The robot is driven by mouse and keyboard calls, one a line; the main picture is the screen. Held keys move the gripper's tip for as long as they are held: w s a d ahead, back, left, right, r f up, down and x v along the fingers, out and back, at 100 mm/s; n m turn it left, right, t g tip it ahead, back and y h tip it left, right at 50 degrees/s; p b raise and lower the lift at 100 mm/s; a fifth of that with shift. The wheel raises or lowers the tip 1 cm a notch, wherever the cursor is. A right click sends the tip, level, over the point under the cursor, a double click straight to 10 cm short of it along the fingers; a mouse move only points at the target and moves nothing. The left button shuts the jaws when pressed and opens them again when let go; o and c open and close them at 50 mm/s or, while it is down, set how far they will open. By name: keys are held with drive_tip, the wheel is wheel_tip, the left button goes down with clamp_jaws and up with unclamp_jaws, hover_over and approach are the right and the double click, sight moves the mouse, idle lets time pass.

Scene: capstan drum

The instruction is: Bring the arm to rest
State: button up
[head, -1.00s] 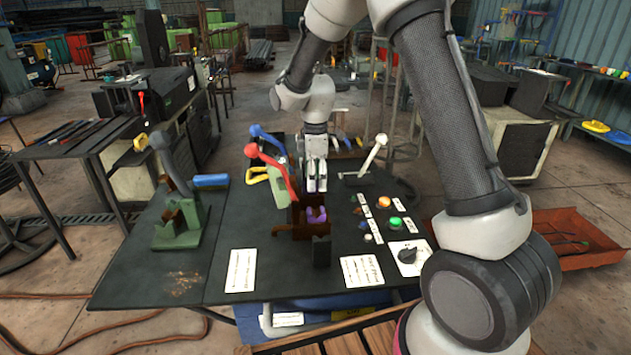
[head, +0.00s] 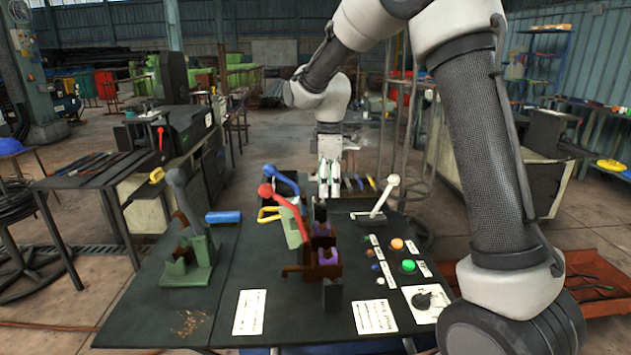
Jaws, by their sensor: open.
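My gripper (head: 329,188) points down above the back of the dark workbench (head: 285,290). Its fingers are apart and I see nothing between them. It hangs behind a brown fixture (head: 325,268) with purple parts. A red-handled lever (head: 283,207) stands just left of the fixture, and a white-knobbed lever (head: 385,195) stands to the right of the gripper. My arm comes down from the upper right. Whether the fingertips touch anything on the bench cannot be told.
A green fixture with a grey lever (head: 187,255) stands on the left. A blue lever (head: 284,178) rises close to the gripper's left. Orange (head: 397,244) and green (head: 408,266) buttons and a dark rotary knob (head: 422,300) are at the right. White cards lie along the front.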

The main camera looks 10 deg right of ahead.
drive_tip(key=s+d+r+m+t, duration=0.1)
drive_tip(key=s+d+r+m, duration=0.2)
drive_tip(key=s, duration=0.7)
drive_tip(key=s+d+r+m+t, duration=0.2)
drive_tip(key=s+d+m, duration=0.4)
drive_tip(key=s, duration=0.5)
drive_tip(key=s+d+r+m+t, duration=0.1)
drive_tip(key=s+d+r+m, duration=0.3)
drive_tip(key=s, duration=0.6)
drive_tip(key=r+m, duration=0.1)
drive_tip(key=m, duration=0.1)
drive_tip(key=shift+s+d+m, duration=0.35)
drive_tip(key=shift+s+m, duration=0.05)
